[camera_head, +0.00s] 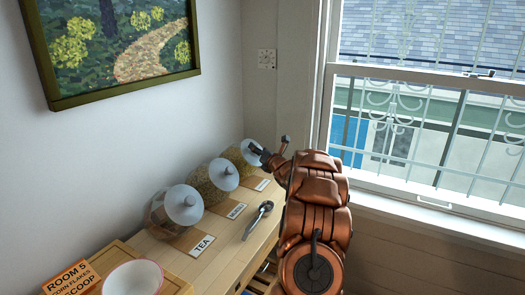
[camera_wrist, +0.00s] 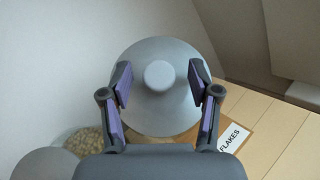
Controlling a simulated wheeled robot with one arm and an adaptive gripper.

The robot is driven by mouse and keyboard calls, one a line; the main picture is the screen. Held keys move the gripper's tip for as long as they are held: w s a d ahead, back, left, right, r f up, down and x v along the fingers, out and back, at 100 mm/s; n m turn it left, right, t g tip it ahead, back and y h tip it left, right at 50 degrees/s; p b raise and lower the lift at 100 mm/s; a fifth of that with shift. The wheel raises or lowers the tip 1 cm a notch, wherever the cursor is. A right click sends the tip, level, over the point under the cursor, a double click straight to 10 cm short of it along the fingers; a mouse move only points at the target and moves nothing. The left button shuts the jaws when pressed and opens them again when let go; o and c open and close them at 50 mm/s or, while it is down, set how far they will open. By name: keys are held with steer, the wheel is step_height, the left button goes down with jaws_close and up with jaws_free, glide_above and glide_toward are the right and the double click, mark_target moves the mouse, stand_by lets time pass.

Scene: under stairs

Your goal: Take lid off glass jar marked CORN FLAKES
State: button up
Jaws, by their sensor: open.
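The jar marked with a FLAKES label (camera_wrist: 231,139) is the farthest of three lidded glass jars in the head view, where its glass body (camera_head: 236,158) shows behind my arm. Its grey lid (camera_wrist: 158,112) with a round knob (camera_wrist: 159,75) fills the middle of the wrist view and sits on the jar. My gripper (camera_wrist: 160,78) is open, with one finger on each side of the knob and a gap between each finger and the knob. In the head view my gripper (camera_head: 262,156) is at this far jar's lid (camera_head: 251,149). Most of the jar's body is hidden under the lid in the wrist view.
Two more lidded jars stand nearer, a middle one (camera_head: 222,175) and a front one (camera_head: 182,204) behind a TEA label (camera_head: 203,245). A metal scoop (camera_head: 258,219) lies on the wooden shelf top (camera_head: 225,258). A white bowl (camera_head: 133,278) and a ROOM 5 sign (camera_head: 70,281) are at front left.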

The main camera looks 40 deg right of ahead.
steer(key=shift+w, duration=0.25)
jaws_close()
stand_by(0.8)
